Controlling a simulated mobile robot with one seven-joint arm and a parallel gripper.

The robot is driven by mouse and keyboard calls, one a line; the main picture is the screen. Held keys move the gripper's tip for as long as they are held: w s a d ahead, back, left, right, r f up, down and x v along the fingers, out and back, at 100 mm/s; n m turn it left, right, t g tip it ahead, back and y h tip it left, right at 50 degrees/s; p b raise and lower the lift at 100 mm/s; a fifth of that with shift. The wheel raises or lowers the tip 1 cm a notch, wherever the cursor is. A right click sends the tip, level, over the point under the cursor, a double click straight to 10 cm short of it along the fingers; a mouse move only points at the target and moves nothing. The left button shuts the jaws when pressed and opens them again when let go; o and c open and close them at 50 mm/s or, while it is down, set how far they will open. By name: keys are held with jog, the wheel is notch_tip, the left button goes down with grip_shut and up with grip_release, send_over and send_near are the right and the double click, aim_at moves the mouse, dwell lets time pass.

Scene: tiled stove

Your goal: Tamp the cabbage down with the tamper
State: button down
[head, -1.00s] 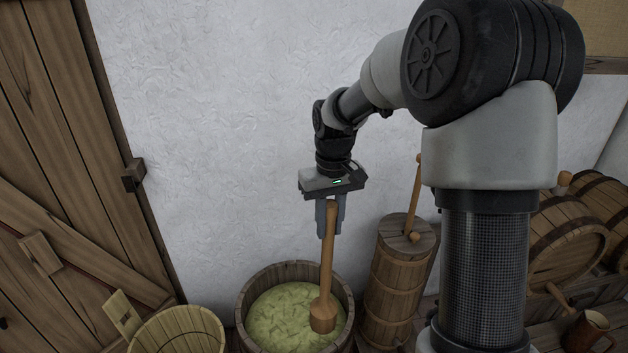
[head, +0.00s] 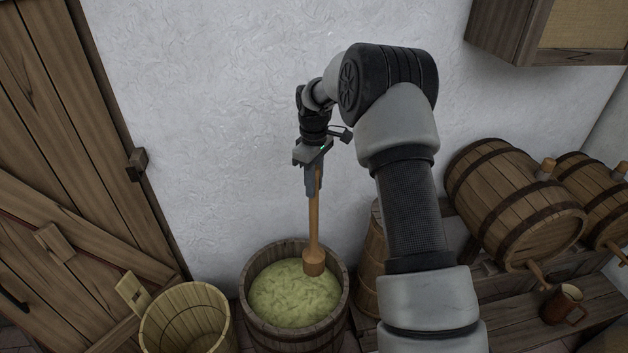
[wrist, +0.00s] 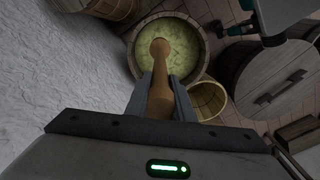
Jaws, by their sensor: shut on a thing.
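The wooden tamper (head: 314,240) hangs upright from my gripper (head: 313,188), its thick head over the back right part of the tub. My gripper is shut on the tamper's handle; in the wrist view the two fingers (wrist: 160,98) lie on either side of the tamper (wrist: 160,75). The cabbage (head: 290,298), pale green and shredded, fills the round wooden tub (head: 337,303) below. The tamper's head is at or just above the cabbage; I cannot tell whether it touches.
A smaller slatted bucket (head: 160,318) stands left of the tub. A tall wooden churn (head: 370,262) stands close on its right, partly behind my arm. Barrels (head: 510,205) and a mug (head: 562,304) are at the right. The white wall (head: 230,120) is close behind.

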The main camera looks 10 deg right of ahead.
aim_at(314, 213)
notch_tip(314, 213, down, 16)
jog(key=b, duration=0.8)
jog(key=shift+b, duration=0.35)
jog(key=shift+f, duration=0.3)
jog(key=shift+r, duration=0.2)
jog(key=shift+r+p, duration=1.2)
jog(key=shift+r, duration=1.2)
jog(key=shift+w, duration=0.1)
